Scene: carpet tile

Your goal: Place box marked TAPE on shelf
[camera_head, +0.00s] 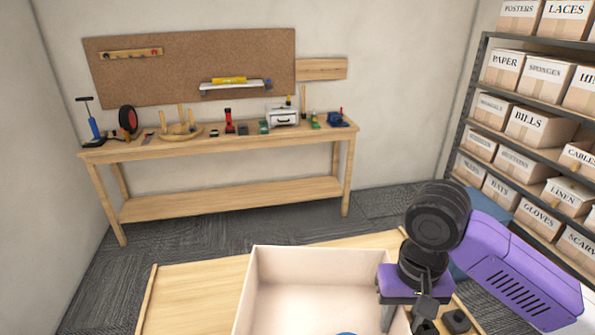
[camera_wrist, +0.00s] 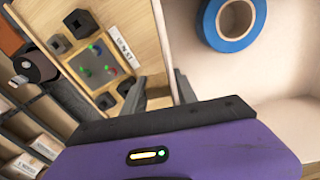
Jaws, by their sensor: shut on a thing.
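A pale open-topped box (camera_head: 300,292) stands on a wooden table in front of me. A blue roll of tape (camera_wrist: 229,22) lies inside it; its edge also shows in the head view (camera_head: 347,333). No TAPE marking is visible on the sides in view. My gripper (camera_head: 388,312) points down at the box's right wall. In the wrist view my gripper (camera_wrist: 161,88) is shut on that wall, one finger on each side. The shelf (camera_head: 468,100) is a dark metal rack at the right, with several rows of labelled cardboard boxes.
The wooden table top (camera_head: 190,295) is bare left of the box. A workbench (camera_head: 215,140) with tools stands at the back wall. Carpet floor (camera_head: 215,232) lies clear between.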

